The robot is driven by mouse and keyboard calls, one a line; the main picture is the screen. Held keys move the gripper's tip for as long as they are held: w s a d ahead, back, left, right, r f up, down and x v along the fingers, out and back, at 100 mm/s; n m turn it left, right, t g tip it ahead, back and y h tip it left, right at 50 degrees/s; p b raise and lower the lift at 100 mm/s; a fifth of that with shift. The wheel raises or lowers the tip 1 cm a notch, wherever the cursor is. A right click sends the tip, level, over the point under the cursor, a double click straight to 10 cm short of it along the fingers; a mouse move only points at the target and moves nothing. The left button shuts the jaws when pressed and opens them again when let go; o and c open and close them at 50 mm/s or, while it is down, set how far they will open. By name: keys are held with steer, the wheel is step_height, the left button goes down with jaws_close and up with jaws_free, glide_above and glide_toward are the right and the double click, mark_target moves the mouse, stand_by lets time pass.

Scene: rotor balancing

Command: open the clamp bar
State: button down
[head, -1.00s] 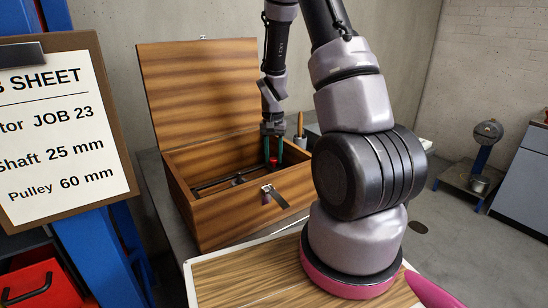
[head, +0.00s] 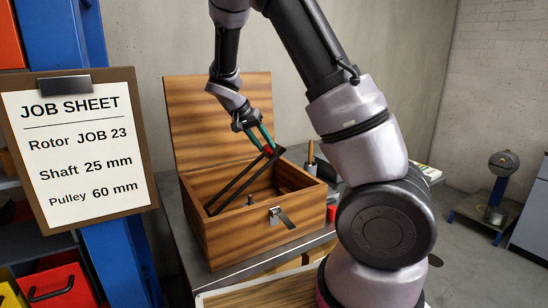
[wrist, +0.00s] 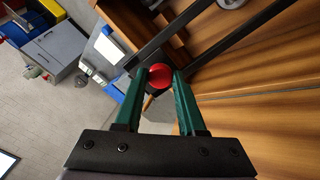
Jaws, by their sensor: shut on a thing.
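The clamp bar (head: 235,183) is a dark frame of two long rods inside the open wooden box (head: 235,238). It is tilted, its far end low at the left and its knob end raised to about the box's rim height or above. A red knob (wrist: 160,76) sits at the raised end. My gripper (head: 266,146), with green fingers, is shut on the red knob. In the wrist view the knob lies between the fingertips, with the dark rods (wrist: 235,49) running off to the upper right. What lies under the bar in the box is mostly hidden.
The box lid (head: 217,115) stands open behind. A metal latch (head: 283,217) hangs on the box front. A job sheet (head: 80,150) on a clipboard is at left. A wooden-handled tool (head: 311,158) stands right of the box, near a small red item (head: 332,212).

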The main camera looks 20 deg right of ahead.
steer(key=s+a+r+h, duration=0.1)
steer(key=a+r+h, duration=0.2)
steer(key=a, duration=0.5)
steer(key=s+a+r+t+h, duration=0.1)
steer(key=s+a+r+h, duration=0.1)
steer(key=a+r, duration=0.4)
steer(key=a+h, duration=0.1)
steer(key=a, duration=0.2)
steer(key=shift+s, duration=0.3)
steer(key=shift+a, duration=0.1)
steer(key=c, duration=0.5)
jaws_free()
steer(key=shift+f, duration=0.1)
steer(key=shift+w+r, duration=0.1)
steer(key=shift+r, duration=0.1)
step_height(320, 180, up, 10)
steer(key=shift+f, duration=0.1)
